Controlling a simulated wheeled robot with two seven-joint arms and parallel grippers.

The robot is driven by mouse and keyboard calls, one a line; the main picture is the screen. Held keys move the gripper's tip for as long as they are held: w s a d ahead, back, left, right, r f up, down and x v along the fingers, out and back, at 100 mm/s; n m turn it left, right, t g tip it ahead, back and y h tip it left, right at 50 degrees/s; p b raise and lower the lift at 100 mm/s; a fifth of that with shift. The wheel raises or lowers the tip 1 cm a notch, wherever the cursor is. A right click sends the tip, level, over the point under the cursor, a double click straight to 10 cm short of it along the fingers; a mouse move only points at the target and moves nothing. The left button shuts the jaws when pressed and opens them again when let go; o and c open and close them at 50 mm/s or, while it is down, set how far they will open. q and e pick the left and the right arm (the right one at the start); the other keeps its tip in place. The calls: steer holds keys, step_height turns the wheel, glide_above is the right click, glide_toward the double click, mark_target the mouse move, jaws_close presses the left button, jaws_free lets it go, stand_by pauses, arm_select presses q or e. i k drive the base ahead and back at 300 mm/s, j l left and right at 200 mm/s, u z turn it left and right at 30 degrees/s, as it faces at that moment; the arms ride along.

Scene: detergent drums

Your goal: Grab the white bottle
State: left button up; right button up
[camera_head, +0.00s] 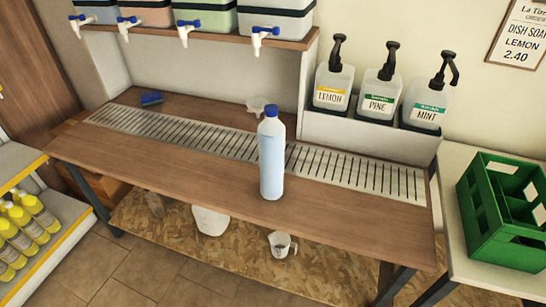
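The white bottle (271,160) stands upright on the wooden bench (190,175), near its front edge and in front of the slotted drain grate. It has a blue cap and a pale bluish-white body. Nothing is touching it. Neither of my grippers shows in the head view.
A metal drain grate (350,172) runs along the bench behind the bottle. Pump bottles marked lemon (332,88), pine (380,92) and mint (427,102) stand at the back right. A green crate (505,215) stands on the right table.

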mark_target(271, 131)
steer(key=z, duration=0.35)
steer(key=i+j+z, duration=0.15)
steer(key=j+z, duration=0.25)
steer(key=j, duration=0.2)
steer(key=j+z, duration=0.4)
steer(key=j, duration=0.25)
steer(key=i, duration=0.05)
